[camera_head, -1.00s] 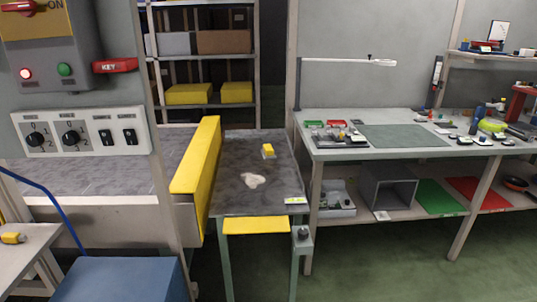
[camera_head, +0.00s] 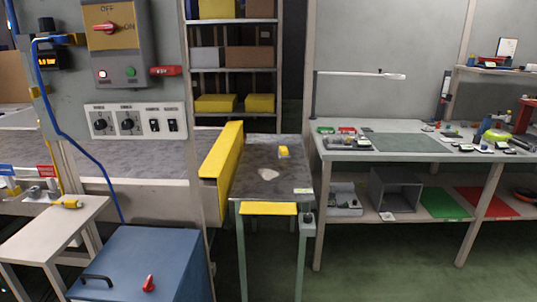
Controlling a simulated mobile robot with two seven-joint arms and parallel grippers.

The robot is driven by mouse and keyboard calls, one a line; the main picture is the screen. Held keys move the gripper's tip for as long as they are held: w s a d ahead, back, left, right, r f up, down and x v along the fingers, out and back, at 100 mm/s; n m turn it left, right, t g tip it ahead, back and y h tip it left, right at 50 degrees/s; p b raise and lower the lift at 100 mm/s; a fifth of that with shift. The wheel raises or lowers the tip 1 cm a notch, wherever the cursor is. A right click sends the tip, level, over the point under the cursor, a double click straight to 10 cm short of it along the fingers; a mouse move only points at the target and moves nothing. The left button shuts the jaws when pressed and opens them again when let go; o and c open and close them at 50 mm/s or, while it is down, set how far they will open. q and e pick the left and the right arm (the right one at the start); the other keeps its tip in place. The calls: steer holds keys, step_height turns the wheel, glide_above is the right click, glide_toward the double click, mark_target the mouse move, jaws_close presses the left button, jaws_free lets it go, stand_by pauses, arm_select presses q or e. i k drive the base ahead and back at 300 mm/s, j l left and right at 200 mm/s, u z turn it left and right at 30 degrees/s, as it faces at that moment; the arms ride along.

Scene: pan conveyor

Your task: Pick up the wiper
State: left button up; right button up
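A small yellow block with a pale base (camera_head: 284,151), which looks like the wiper, sits on the dark top of a narrow table (camera_head: 253,187). A pale spill-like patch (camera_head: 268,174) lies on the same top, nearer to me and apart from the block. Neither of my grippers is in view.
A yellow barrier (camera_head: 222,150) runs along the narrow table's left side. A workbench (camera_head: 400,153) with several tools stands to its right. At the front left are a blue cabinet (camera_head: 140,262) and a small table (camera_head: 40,238) holding another yellow item (camera_head: 68,203). Green floor is free in front.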

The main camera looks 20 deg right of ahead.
mark_target(283, 153)
steer(key=u, duration=1.45)
steer(key=l+u, duration=0.25)
steer(key=u, duration=0.15)
steer(key=k+l+u, duration=0.1)
steer(key=l+u, duration=0.15)
steer(key=u, duration=0.15)
steer(key=k+l, duration=0.15)
steer(key=l, duration=0.3)
steer(key=k+l, duration=0.2)
steer(key=l, duration=0.25)
steer(key=k+l, duration=0.15)
steer(key=l, duration=0.3)
steer(key=k+l, duration=0.15)
steer(key=l, duration=0.3)
steer(key=k+l, duration=0.2)
steer(key=l, duration=0.25)
steer(key=k+l, duration=0.15)
steer(key=l, duration=0.25)
steer(key=k+l, duration=0.2)
steer(key=l, duration=0.25)
steer(key=k+l, duration=0.15)
steer(key=l, duration=0.3)
